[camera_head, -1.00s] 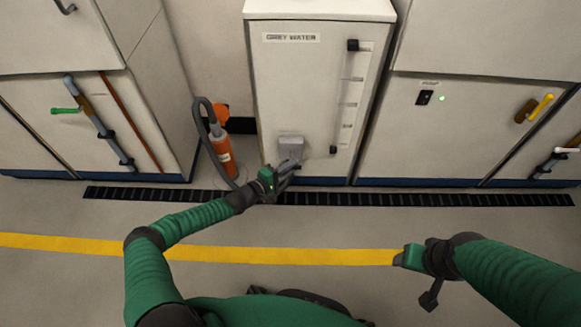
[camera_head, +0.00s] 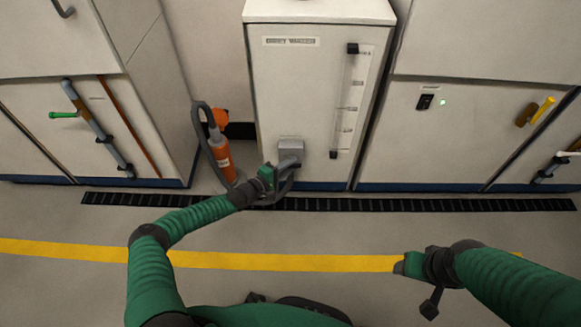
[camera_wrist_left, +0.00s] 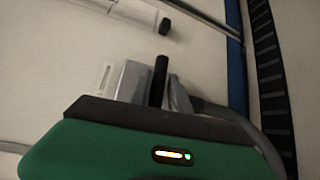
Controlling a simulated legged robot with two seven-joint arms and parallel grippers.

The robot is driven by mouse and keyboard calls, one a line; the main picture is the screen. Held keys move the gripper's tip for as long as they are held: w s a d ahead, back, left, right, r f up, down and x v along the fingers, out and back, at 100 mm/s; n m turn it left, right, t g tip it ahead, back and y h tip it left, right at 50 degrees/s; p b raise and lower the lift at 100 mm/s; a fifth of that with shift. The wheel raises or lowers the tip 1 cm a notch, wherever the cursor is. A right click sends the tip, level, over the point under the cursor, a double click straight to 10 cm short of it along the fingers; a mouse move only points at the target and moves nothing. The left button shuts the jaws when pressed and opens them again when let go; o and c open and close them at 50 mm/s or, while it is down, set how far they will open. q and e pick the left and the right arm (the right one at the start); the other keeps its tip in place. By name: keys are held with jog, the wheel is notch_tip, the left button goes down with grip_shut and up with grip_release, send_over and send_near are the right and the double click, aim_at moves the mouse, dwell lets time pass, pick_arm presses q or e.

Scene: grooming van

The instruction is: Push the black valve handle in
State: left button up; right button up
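A grey valve block (camera_head: 290,146) sits low on the front of the white grey-water cabinet (camera_head: 290,85). A short black rod, which looks like the black valve handle (camera_wrist_left: 158,80), stands up beside the block in the left wrist view. My left gripper (camera_head: 286,174) is right at the block, just below and in front of it. Its fingers are mostly hidden behind its own body in the wrist view, so its opening and any contact with the handle are unclear. My right gripper (camera_head: 402,265) hangs over the floor at the right, away from the cabinet; its fingers do not show clearly.
A clear sight tube (camera_head: 351,105) with black end fittings runs up the cabinet right of the block. An orange cylinder (camera_head: 221,155) with a grey hose stands just to the left. A dark floor grate (camera_head: 400,204) runs along the cabinets. The floor around the yellow line (camera_head: 300,262) is open.

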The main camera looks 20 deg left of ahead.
pick_arm(q)
jog(key=shift+o, duration=1.2)
jog(key=shift+r, duration=0.15)
jog(key=p+v, duration=0.8)
jog(key=v, duration=0.8)
jog(key=shift+s+a, duration=0.25)
